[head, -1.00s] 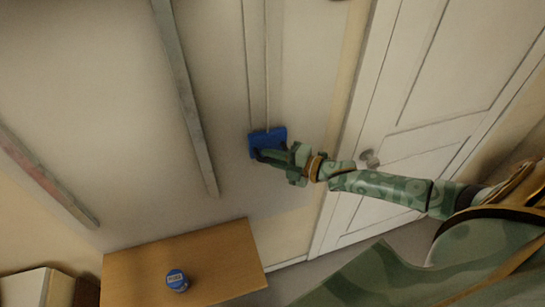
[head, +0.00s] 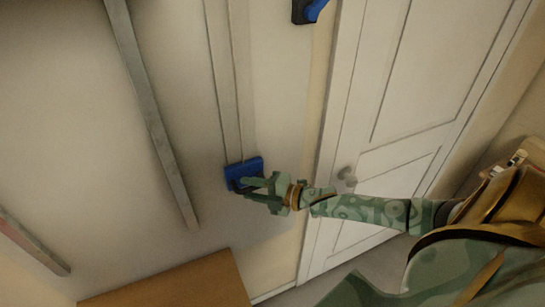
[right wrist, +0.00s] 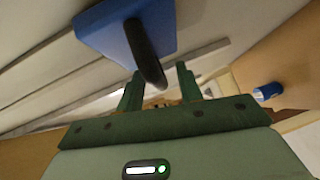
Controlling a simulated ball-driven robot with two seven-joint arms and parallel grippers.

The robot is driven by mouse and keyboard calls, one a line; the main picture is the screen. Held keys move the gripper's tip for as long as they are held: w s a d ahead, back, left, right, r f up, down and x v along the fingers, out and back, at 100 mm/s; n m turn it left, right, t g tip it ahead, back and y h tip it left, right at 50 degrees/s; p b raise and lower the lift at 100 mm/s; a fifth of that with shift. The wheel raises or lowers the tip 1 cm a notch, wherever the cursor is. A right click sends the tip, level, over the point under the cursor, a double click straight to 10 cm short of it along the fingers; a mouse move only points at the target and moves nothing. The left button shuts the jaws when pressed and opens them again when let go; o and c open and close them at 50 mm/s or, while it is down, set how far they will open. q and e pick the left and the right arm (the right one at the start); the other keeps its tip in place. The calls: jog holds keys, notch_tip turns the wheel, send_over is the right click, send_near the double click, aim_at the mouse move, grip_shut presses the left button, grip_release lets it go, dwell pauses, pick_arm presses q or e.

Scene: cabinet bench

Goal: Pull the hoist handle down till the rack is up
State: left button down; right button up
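The hoist handle is a blue block (head: 244,173) with a dark grip, at the lower end of a pale vertical track (head: 230,90) on the wall. In the right wrist view the blue block (right wrist: 125,32) is at the top, and its black grip (right wrist: 150,55) points toward the gap between my fingers. My right gripper (head: 250,187) is at the handle's lower side. In the wrist view its two green fingers (right wrist: 160,75) stand apart, with space beside the grip, so it looks open. I cannot make out the rack for certain. My left gripper is not in view.
Long grey bars (head: 155,120) run along the wall at left. A white door (head: 420,100) is at right. A blue and black fitting (head: 308,10) is at the top.

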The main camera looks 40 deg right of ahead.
jog(key=v, duration=1.5)
jog(key=shift+s+d+b, duration=0.2)
jog(key=shift+s+b, duration=0.05)
jog(key=shift+b, duration=0.05)
